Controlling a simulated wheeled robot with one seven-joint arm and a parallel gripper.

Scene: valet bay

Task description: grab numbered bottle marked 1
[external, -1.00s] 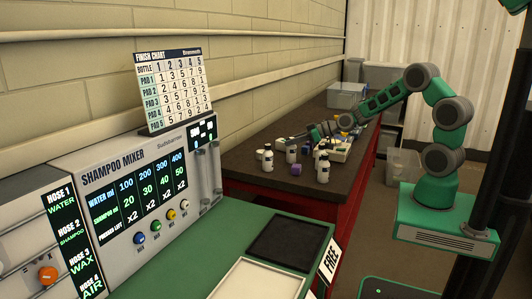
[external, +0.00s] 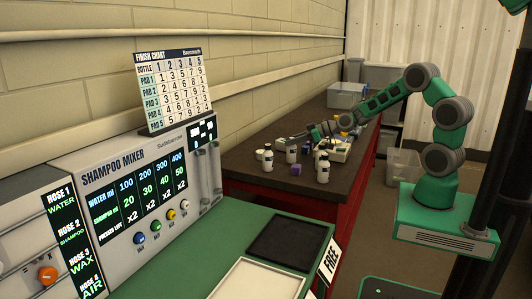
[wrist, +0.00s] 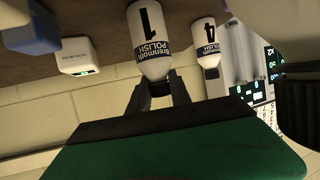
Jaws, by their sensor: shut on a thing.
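The white bottle marked 1 (wrist: 150,35), with a dark "Bremmoth Polish" band, is upside down in the wrist view. My gripper (wrist: 161,86) has a dark finger on each side of its narrow neck end and is shut on it. In the external view my gripper (external: 297,138) is low over the dark worktop, at a white bottle (external: 291,153) whose number is too small to read. I cannot tell whether the held bottle touches the worktop.
A bottle marked 4 (wrist: 205,42) stands close beside it, and a white box (wrist: 76,56) is on the other side. Other bottles (external: 323,168) and a purple block (external: 296,170) are near on the worktop (external: 245,170). The shampoo mixer (external: 130,195) stands left.

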